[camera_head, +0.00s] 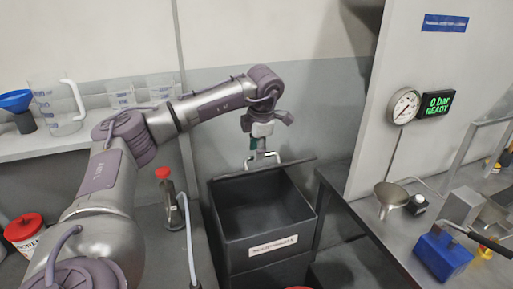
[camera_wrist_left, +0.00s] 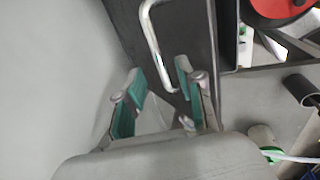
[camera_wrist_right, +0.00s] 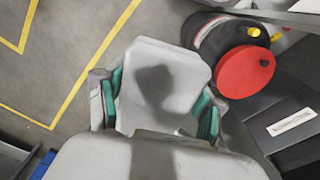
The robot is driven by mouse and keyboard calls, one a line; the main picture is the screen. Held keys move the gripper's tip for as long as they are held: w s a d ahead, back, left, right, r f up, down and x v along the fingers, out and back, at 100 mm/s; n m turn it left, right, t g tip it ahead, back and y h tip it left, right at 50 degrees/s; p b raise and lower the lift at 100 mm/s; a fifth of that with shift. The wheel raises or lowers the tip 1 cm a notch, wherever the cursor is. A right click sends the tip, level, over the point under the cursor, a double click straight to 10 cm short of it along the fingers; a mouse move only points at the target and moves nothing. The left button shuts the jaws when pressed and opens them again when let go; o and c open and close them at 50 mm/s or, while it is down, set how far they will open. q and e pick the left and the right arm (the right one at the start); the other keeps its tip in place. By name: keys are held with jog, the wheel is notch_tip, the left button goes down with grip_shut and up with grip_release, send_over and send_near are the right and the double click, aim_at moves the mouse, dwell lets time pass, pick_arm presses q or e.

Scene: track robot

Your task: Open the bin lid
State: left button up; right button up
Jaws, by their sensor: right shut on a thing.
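The dark grey bin (camera_head: 240,225) stands between the two counters with its inside in view. Its lid (camera_head: 300,161) is raised at the back edge, seen almost edge-on. A metal handle (camera_head: 262,160) is on the lid; it also shows in the left wrist view (camera_wrist_left: 151,38). My left gripper (camera_head: 262,150) is at the handle behind the bin. In the left wrist view its teal-padded fingers (camera_wrist_left: 160,103) are apart, with the handle just beyond them. My right gripper (camera_wrist_right: 155,100) is shut on a pale grey flat-faced thing (camera_wrist_right: 135,60), outside the head view.
The right counter (camera_head: 353,256) carries a funnel (camera_head: 391,195) and a blue-based device (camera_head: 442,255). The left counter holds a red-topped pump bottle (camera_head: 167,190) and a red-lidded tub (camera_head: 25,233). A dark drum with a red disc (camera_wrist_right: 245,71) stands near my right gripper.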

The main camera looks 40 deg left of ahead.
pick_arm(q)
jog(key=shift+f, duration=0.4)
grip_shut()
jog(key=shift+w+r, duration=0.1)
